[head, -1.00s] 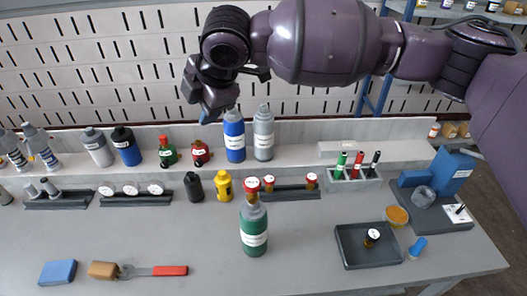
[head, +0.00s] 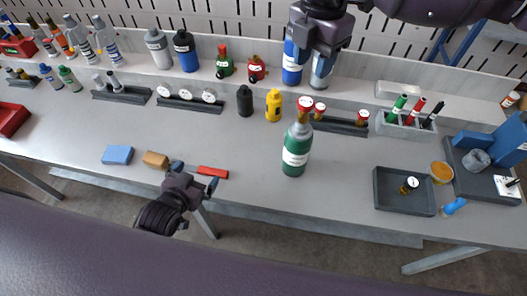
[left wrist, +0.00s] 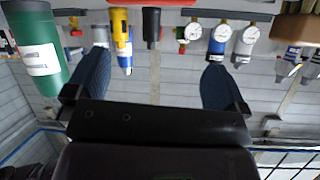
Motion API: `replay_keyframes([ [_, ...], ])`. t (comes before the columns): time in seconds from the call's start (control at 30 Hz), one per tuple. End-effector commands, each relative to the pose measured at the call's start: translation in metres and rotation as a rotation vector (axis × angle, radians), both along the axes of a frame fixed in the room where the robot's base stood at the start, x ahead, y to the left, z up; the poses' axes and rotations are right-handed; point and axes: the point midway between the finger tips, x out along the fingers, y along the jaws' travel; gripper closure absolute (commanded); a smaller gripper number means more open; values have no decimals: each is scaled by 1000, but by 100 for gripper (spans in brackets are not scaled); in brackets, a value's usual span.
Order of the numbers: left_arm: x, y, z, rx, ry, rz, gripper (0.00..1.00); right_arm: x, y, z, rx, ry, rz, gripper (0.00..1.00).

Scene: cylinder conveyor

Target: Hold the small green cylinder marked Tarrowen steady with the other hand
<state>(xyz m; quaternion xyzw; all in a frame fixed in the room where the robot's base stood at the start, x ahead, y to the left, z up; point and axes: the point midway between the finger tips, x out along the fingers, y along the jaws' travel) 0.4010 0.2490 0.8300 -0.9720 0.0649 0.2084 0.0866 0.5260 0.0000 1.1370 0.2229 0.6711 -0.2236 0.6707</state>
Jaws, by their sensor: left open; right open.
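A green cylinder (head: 296,152) with a grey shoulder and a white label stands upright on the table; its print is too small to read. A brass fitting with a red-rimmed gauge (head: 305,104) shows at its top. The cylinder also appears at the upper left of the left wrist view (left wrist: 38,42), beside the left finger, not between the fingers. My left gripper (head: 195,176) is open and empty by the table's front edge, left of the cylinder and near the red-handled tool (head: 212,172). My right gripper (head: 316,52) is open, above and behind the cylinder, in front of the back shelf.
A blue cylinder (head: 291,66) and a grey one (head: 321,72) stand partly hidden behind my right gripper. Black (head: 245,101) and yellow (head: 274,105) cylinders stand left of the green one. A dark tray (head: 404,199) lies right. The table just around the green cylinder's front is clear.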

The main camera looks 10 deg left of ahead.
Motion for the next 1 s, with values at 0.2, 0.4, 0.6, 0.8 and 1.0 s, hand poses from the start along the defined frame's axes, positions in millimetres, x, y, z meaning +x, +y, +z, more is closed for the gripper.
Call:
replay_keyframes([
  [0.2,59,-47,33,95,-162,-191,0,0,0,0,1,-1,-1,57],
  [0.4,92,-96,59,99,-330,-381,0,0,0,0,1,-1,-1,57],
  [0.6,88,-138,60,-4,-407,-593,0,0,0,0,1,-1,-1,57],
  [0.8,62,-160,46,-175,-366,-712,0,0,0,0,1,-1,-1,57],
  [1.0,55,-165,50,-306,-331,-739,0,0,0,0,1,-1,-1,57],
])
